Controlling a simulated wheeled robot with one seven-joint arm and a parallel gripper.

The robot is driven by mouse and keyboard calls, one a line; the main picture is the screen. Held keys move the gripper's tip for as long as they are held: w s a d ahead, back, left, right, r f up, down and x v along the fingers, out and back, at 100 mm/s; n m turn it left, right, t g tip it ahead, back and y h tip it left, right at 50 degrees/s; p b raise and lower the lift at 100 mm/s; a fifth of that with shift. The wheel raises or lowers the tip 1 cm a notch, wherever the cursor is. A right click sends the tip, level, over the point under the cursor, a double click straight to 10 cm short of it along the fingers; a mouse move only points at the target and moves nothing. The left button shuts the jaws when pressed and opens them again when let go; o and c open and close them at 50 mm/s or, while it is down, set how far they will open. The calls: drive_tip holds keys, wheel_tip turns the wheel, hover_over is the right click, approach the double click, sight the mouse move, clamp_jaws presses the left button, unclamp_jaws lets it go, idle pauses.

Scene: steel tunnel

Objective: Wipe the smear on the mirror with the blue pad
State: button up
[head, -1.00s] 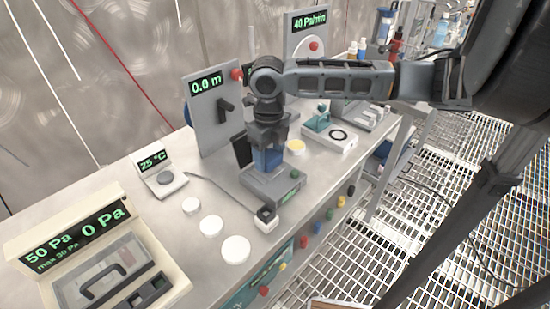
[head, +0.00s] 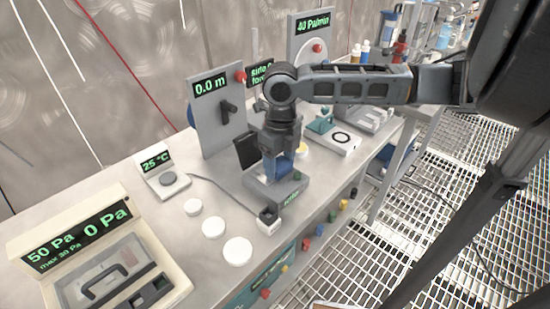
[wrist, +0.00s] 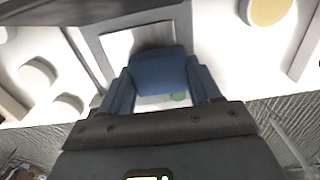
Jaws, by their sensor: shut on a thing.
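The blue pad (wrist: 158,72) is held between the two fingers of my gripper (wrist: 162,88) in the wrist view. In the head view my gripper (head: 280,160) points down, with the blue pad (head: 278,168) low between its fingers. It is over a grey unit (head: 296,188) with a dark upright panel at its back and a green button. In the wrist view a pale, square, grey-framed face (wrist: 120,42), seemingly the mirror, lies beneath and beyond the pad. The pad and fingers hide part of it. I cannot make out the smear, or whether the pad touches the face.
A small cabled block (head: 268,221) and several white discs (head: 213,227) lie left and in front. A 0.0 m panel (head: 216,110) stands behind, a 25 °C gauge (head: 163,176) to the left, and a white box with a black ring (head: 338,140) to the right.

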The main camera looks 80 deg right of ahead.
drive_tip(key=shift+s+a+f, duration=0.15)
drive_tip(key=shift+f, duration=0.05)
drive_tip(key=shift+r+p, duration=2.2)
drive_tip(key=shift+r, duration=0.9)
drive_tip(key=shift+r+p, duration=1.1)
drive_tip(key=shift+r, duration=0.45)
drive_tip(key=shift+f, duration=0.1)
